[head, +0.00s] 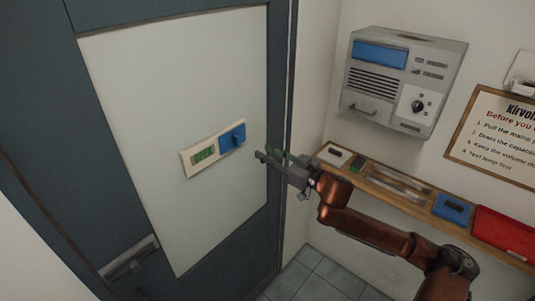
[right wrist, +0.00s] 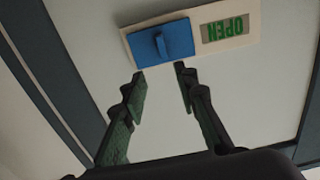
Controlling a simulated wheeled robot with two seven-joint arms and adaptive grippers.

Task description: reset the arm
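My right gripper (head: 276,160) is in front of the white door panel, just right of and below a blue switch (head: 232,138). The switch sits on a cream plate (head: 187,160) beside a green display reading "OPEN" (head: 204,155). In the right wrist view the two fingers of the right gripper (right wrist: 160,95) are spread apart with nothing between them. The blue switch (right wrist: 161,42) with its raised lever lies just beyond the fingertips, and the display (right wrist: 224,30) appears upside down. Contact with the switch cannot be made out. My left gripper is not in view.
A dark blue-grey door (head: 50,120) has a handle (head: 128,258) at lower left. A grey wall unit (head: 402,80) hangs above a wooden shelf (head: 395,190) holding small items, a blue box (head: 452,208) and a red box (head: 505,235). A framed sign (head: 497,135) hangs at right.

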